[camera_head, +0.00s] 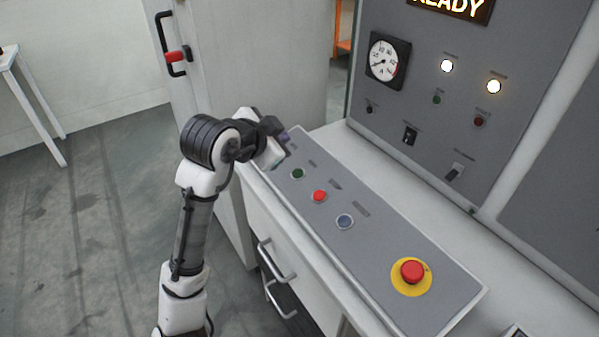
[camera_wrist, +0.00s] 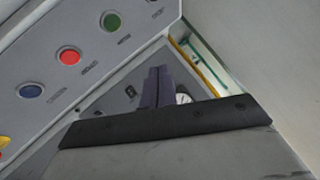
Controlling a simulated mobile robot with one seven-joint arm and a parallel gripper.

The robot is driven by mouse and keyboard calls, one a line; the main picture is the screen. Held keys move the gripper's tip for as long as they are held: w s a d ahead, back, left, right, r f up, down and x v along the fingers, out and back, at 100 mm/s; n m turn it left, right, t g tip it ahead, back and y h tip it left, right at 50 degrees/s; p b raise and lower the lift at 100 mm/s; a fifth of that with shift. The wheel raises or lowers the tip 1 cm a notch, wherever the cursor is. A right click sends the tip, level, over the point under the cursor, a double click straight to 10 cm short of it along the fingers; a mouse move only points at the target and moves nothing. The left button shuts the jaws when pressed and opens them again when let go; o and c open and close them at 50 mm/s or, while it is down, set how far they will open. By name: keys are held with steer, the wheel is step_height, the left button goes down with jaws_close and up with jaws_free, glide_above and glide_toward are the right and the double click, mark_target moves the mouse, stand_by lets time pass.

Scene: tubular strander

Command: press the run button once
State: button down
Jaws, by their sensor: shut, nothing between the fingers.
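The sloped grey button panel (camera_head: 375,255) carries a row of a green button (camera_head: 298,173), a red button (camera_head: 319,196) and a blue button (camera_head: 344,221). Their labels are too small to read, so I cannot confirm by text which is the run button. In the wrist view the green button (camera_wrist: 111,21) is at the top, left of my fingers. My gripper (camera_head: 285,139) is above the panel's far left end, beyond the green button and apart from it. Its fingers (camera_wrist: 157,88) are shut and empty. My gripper covers part of the panel's far end.
A red mushroom button on a yellow ring (camera_head: 412,272) sits at the panel's near end. The upright cabinet behind has a gauge (camera_head: 387,58), lit white lamps (camera_head: 447,66), switches and a lit READY sign (camera_head: 452,6). Drawer handles (camera_head: 277,262) stick out below the panel.

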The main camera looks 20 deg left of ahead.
mark_target(298, 173)
steer(key=f+b, duration=0.2)
steer(key=w+d+f+b, duration=0.1)
steer(key=f+b, duration=0.1)
steer(key=f, duration=0.1)
steer(key=w+f+b, duration=0.1)
steer(key=f+b, duration=0.1)
steer(key=f, duration=0.1)
steer(key=shift+d+f, duration=0.25)
stand_by(2.0)
steer(key=shift+w+f+b, duration=0.1)
steer(key=shift+f+b, duration=0.3)
steer(key=shift+b, duration=0.15)
